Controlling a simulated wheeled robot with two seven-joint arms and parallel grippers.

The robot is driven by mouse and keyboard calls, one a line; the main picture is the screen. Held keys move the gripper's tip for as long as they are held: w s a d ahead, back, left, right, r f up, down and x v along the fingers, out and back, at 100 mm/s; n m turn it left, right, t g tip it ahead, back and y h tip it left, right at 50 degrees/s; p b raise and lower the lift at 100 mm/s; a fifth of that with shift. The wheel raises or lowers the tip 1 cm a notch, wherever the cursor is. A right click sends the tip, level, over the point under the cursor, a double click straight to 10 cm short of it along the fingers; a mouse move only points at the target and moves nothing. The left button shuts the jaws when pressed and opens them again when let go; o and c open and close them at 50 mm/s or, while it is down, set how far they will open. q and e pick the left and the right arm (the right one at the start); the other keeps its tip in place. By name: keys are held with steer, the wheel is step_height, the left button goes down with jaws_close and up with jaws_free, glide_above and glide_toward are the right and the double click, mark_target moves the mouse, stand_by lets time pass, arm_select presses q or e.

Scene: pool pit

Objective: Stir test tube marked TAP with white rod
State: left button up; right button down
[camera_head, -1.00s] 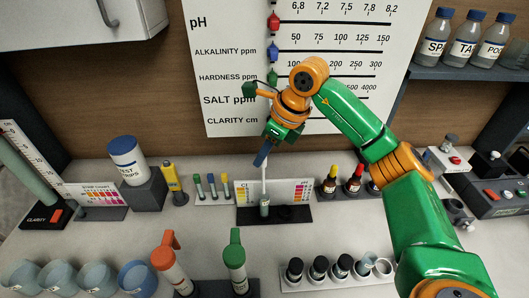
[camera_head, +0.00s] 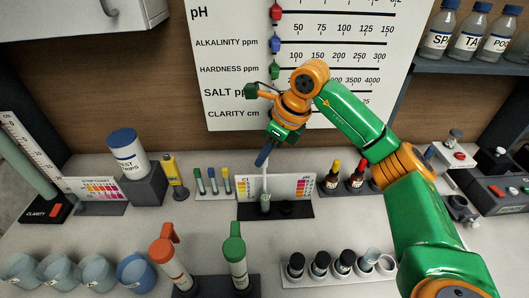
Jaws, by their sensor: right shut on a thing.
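My right gripper (camera_head: 266,153) hangs over the small rack in front of the colour chart, shut on the white rod (camera_head: 264,180). The rod points down, and its lower end goes into the mouth of a test tube (camera_head: 265,203), or stands right at it; the picture is too small to tell how deep. The tube stands upright in the dark rack (camera_head: 298,210). Its marking is too small to read. My left gripper is not in view.
Dropper bottles (camera_head: 331,177) stand right of the rack, and coloured-cap vials (camera_head: 213,182) stand left. Orange-topped (camera_head: 169,262) and green-topped (camera_head: 236,260) tubes stand in front. Blue cups (camera_head: 97,271) are at front left. Black-capped bottles (camera_head: 320,263) sit at front right.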

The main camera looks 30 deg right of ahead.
steer(key=shift+s, duration=0.15)
stand_by(0.3)
steer(key=shift+f, duration=0.1)
steer(key=shift+f+b, duration=2.35)
steer(key=shift+f, duration=0.45)
steer(key=shift+r, duration=0.1)
